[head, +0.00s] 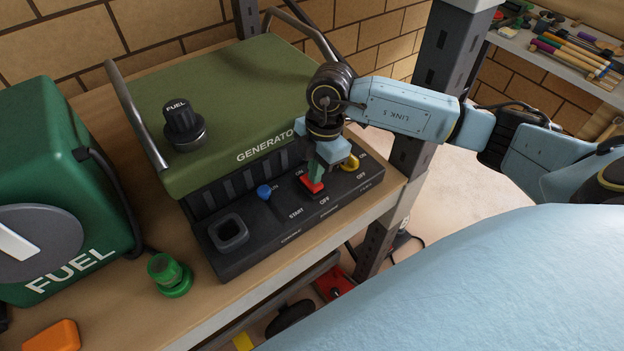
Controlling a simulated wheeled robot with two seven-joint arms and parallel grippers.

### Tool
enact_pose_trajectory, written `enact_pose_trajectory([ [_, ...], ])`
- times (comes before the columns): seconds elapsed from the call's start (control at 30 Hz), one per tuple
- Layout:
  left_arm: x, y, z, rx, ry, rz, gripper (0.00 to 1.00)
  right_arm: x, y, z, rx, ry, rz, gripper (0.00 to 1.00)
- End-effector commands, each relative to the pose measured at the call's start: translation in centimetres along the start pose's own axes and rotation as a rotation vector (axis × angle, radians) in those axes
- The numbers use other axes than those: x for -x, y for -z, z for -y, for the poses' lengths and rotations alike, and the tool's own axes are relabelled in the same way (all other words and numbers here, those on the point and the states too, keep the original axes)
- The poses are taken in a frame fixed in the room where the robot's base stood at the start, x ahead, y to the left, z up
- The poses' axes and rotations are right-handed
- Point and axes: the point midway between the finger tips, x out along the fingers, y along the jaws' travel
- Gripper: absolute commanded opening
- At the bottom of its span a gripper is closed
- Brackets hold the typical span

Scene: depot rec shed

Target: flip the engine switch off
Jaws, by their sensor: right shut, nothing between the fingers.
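The green generator (225,85) stands on a wooden shelf, its dark control panel facing me. The red engine switch (311,188) sits on the panel, with an ON label to its upper left and an OFF label below right. My right gripper (316,175) is shut and empty, pointing down, with its fingertips at the red switch. They look to be touching it or just above it; I cannot tell which. The fingers hide part of the switch, so its tilt is unclear. My left gripper is not in view.
On the panel are a blue knob (264,192), a square socket (229,233) and a yellow lever (350,163) close right of my gripper. A green fuel can (60,170), green cap (170,276) and orange block (52,337) are left. A grey post (440,70) stands behind my right arm.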

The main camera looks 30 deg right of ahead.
Motion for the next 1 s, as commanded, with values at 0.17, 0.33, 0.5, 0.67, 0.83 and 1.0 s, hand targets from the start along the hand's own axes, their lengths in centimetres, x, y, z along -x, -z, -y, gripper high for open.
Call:
enact_pose_trajectory([
  [0.17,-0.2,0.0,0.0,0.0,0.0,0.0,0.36,-0.3,0.0,0.0,0.0,0.0,0.0,0.0],
  [0.33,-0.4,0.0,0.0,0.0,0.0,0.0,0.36,-0.6,-0.1,0.0,0.0,0.0,0.0,0.0],
  [0.5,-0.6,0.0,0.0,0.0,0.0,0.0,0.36,-0.8,-0.1,0.0,0.0,0.0,0.0,0.0],
  [0.67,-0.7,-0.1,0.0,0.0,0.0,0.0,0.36,-1.1,-0.1,0.0,0.0,0.0,0.0,0.0],
  [0.83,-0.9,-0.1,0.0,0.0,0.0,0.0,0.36,-1.3,-0.2,0.0,0.0,0.001,0.0,0.0],
  [1.0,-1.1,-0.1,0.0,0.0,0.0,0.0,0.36,-1.6,-0.2,0.0,0.0,0.0,0.0,0.0],
])
